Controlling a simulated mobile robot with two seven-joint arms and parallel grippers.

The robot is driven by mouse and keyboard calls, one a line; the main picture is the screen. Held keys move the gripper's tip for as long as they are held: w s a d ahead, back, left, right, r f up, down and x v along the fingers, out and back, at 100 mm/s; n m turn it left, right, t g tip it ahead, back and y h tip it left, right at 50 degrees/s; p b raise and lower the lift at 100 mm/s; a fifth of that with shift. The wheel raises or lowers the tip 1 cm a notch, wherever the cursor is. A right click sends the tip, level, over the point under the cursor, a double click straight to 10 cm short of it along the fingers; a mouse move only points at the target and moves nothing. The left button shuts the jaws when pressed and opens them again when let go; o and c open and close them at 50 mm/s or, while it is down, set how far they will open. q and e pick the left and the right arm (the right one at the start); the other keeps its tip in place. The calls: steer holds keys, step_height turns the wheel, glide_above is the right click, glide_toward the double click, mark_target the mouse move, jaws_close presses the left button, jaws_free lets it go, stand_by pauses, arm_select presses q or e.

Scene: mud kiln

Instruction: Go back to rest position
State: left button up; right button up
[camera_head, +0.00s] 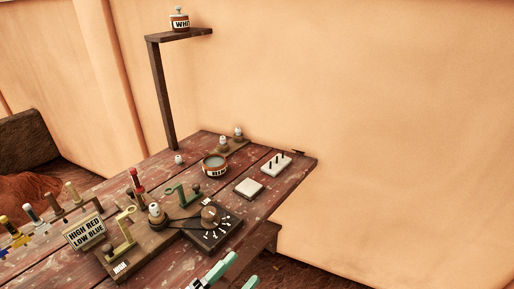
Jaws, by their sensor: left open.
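My left gripper (242,269) shows at the bottom edge of the head view, as two teal fingers with a gap between them. It is open and nothing shows between the fingers. It appears in front of the near right side of the wooden table (285,190), and most of it is cut off by the frame. My right gripper is not in view.
The table carries a dial box (226,232), a sign reading "HIGH RED LOW BLUE" (85,232), a round labelled pot (214,166), a white square block (249,187) and a pegged block (276,164). A raised shelf (190,35) holds a labelled jar (180,22).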

arm_select(q)
steer(key=s+a+f+n+y, duration=0.5)
steer(key=a+f+n+y, duration=0.4)
steer(key=f+n, duration=0.35)
steer(key=s+a+f+n+g+y, duration=0.2)
steer(key=s+a+f+n+g, duration=0.1)
steer(key=s+f, duration=0.3)
steer(key=s+a+f+n+g+y, duration=0.2)
steer(key=s+f, duration=0.4)
steer(key=s, duration=0.3)
steer(key=shift+a+n+g, duration=0.65)
steer(key=shift+a+g, duration=0.05)
steer(key=shift+a, duration=0.4)
